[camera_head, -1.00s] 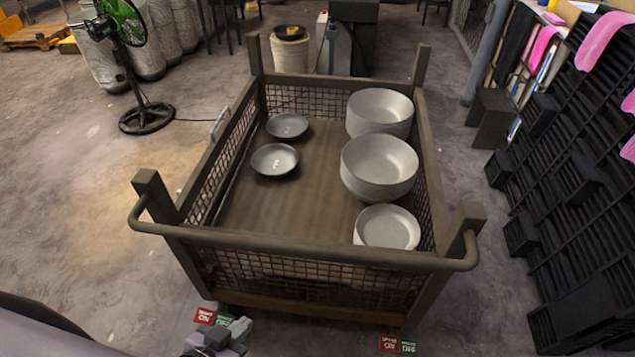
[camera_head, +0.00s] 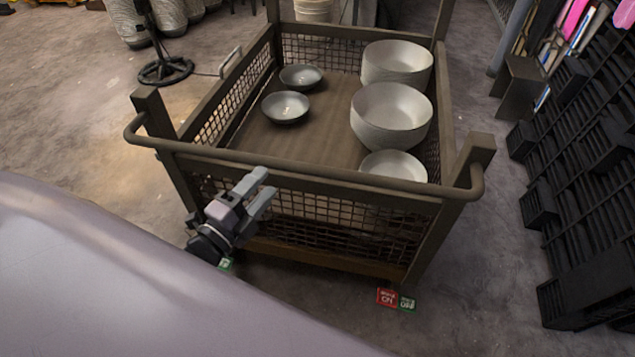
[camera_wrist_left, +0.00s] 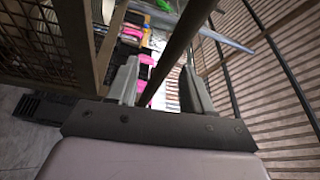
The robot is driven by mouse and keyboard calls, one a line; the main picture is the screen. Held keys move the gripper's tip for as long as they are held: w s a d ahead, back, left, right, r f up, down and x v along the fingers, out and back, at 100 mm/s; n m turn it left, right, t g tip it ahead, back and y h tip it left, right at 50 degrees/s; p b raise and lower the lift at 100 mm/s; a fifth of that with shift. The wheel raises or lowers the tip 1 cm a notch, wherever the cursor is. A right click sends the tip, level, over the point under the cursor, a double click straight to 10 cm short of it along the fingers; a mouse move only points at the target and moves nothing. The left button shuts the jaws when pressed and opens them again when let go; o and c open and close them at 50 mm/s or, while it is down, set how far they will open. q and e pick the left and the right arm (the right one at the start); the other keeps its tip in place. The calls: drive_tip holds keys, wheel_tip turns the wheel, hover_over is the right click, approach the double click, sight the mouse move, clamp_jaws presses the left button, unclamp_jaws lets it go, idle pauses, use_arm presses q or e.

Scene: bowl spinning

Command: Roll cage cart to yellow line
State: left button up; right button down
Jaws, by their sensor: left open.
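The brown cage cart (camera_head: 290,146) stands in the middle of the head view, with mesh sides and corner posts. Its push handle (camera_head: 330,178) runs along the near side. My left gripper (camera_head: 260,190) is in front of the near mesh, just below the handle, left of the middle. In the left wrist view my left gripper (camera_wrist_left: 160,70) is open, and a dark bar (camera_wrist_left: 178,50) crosses diagonally between or just beyond its fingers; contact cannot be told. My right gripper is out of view. No yellow line shows.
Red and green brake labels (camera_head: 387,297) show low at the cart's near right. A dark rack (camera_head: 590,190) stands right, a fan stand (camera_head: 165,70) far left.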

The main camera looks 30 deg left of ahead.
sight(280, 169)
use_arm(q)
drive_tip(key=shift+w+d+r+m+t+h+b, duration=0.15)
drive_tip(key=shift+w+d+r+m, duration=0.3)
drive_tip(key=shift+w, duration=0.85)
drive_tip(key=shift+w+d+r+m+t+h+b, duration=0.1)
drive_tip(key=shift+w+d+r+m+h, duration=0.15)
drive_tip(key=shift+w+m, duration=0.7)
drive_tip(key=shift+w+d+r+m+t+h+b, duration=0.15)
drive_tip(key=shift+w+d+r, duration=0.25)
drive_tip(key=shift+w, duration=1.25)
drive_tip(key=shift+f, duration=0.1)
clamp_jaws()
